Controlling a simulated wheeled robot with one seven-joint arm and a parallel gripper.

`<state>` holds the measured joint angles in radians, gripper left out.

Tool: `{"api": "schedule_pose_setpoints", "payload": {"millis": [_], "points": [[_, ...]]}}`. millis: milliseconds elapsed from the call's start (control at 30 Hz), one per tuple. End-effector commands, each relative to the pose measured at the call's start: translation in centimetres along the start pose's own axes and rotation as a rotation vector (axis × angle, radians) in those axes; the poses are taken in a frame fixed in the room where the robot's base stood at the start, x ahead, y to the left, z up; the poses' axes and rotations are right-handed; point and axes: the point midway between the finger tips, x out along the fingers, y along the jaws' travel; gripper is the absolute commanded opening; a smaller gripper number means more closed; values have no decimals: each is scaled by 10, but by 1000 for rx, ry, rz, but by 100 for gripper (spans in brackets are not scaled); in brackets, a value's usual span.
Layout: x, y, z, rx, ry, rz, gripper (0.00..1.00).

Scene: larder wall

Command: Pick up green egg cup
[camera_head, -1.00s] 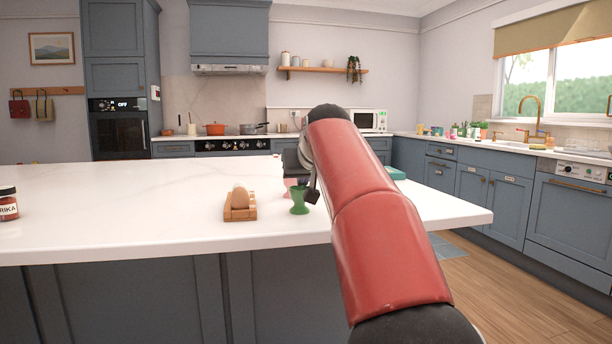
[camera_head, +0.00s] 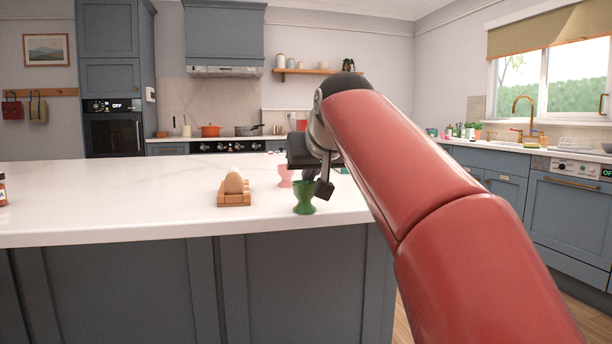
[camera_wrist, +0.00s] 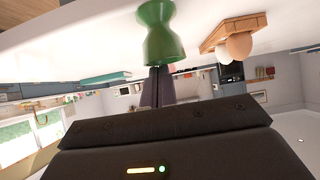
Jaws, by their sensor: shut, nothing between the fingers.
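The green egg cup (camera_head: 304,200) stands upright near the front edge of the white worktop (camera_head: 110,205), right of the egg in its wooden holder. In the wrist view, which is upside down, the green egg cup (camera_wrist: 160,32) is at top centre. My gripper (camera_head: 309,178) is just above and behind the cup, fingers pointing down. The fingers (camera_wrist: 157,82) look shut and empty at the cup's rim; I cannot tell whether they touch it or reach inside it. My red arm covers the right of the head view.
A brown egg (camera_head: 234,183) sits in a wooden holder (camera_head: 234,200) to the left. A pink egg cup (camera_head: 285,177) stands close behind the green one, partly hidden by my gripper. A jar (camera_head: 3,190) is at the far left. The worktop between is clear.

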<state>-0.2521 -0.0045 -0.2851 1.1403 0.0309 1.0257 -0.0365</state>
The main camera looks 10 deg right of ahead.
Motion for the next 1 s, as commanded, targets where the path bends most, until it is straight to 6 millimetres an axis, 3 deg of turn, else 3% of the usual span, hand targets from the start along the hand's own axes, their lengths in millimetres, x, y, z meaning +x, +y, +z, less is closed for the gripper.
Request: {"api": "schedule_pose_setpoints", "payload": {"millis": [267, 500, 733, 1000], "points": [[6, 0, 6, 1, -24, 0, 0], [-4, 0, -8, 1, -23, 1, 0], [0, -1, -12, 1, -28, 1, 0], [-48, -1, 23, 2, -18, -1, 0]]}}
